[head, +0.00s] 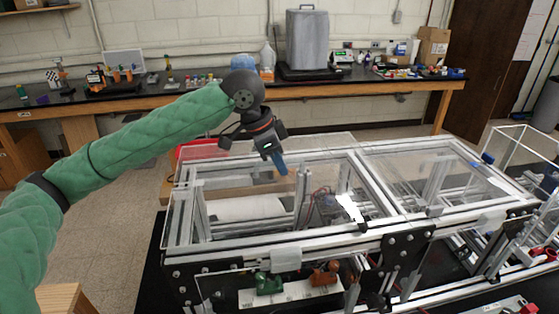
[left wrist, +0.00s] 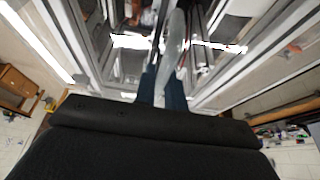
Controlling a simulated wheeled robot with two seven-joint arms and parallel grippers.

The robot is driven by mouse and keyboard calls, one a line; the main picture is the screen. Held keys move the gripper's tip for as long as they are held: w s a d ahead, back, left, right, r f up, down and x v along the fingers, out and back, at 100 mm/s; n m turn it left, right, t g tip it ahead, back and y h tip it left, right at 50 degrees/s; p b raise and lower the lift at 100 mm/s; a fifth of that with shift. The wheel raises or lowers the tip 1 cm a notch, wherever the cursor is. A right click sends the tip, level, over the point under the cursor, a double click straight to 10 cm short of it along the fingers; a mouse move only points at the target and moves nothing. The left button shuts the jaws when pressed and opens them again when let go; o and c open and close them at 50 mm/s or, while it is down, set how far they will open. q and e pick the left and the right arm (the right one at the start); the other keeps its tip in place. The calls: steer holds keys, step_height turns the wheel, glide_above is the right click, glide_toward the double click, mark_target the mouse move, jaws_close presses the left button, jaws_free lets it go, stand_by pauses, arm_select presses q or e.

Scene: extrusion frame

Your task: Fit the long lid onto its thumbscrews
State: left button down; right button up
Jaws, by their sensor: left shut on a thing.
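My left gripper (head: 282,167) points down over the left bay of the extrusion frame, its blue fingers closed. In the left wrist view the fingers (left wrist: 163,88) are shut on a thin, pale, upright strip (left wrist: 176,40). It looks like part of the clear long lid, though the see-through plastic makes its outline hard to follow. Clear sheet (head: 325,143) shows behind the gripper, along the back of the frame. I cannot tell whether the lid touches the frame (head: 375,190). The thumbscrews are too small to make out. My right gripper does not show.
White bars cross the frame's right bay (head: 440,180). Green (head: 268,284) and orange (head: 326,273) parts sit on a pale strip at the front. A red bin (head: 200,148) stands behind the frame. The black workbench (head: 180,102) runs along the back wall.

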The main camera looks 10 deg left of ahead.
mark_target(279, 175)
arm_select(q)
steer(key=shift+r+p, duration=0.1)
steer(key=shift+p, duration=0.4)
stand_by(0.6)
steer(key=shift+f, duration=2)
stand_by(0.6)
steer(key=c, duration=1.4)
jaws_free()
steer(key=shift+f+b, duration=0.15)
steer(key=shift+b, duration=0.15)
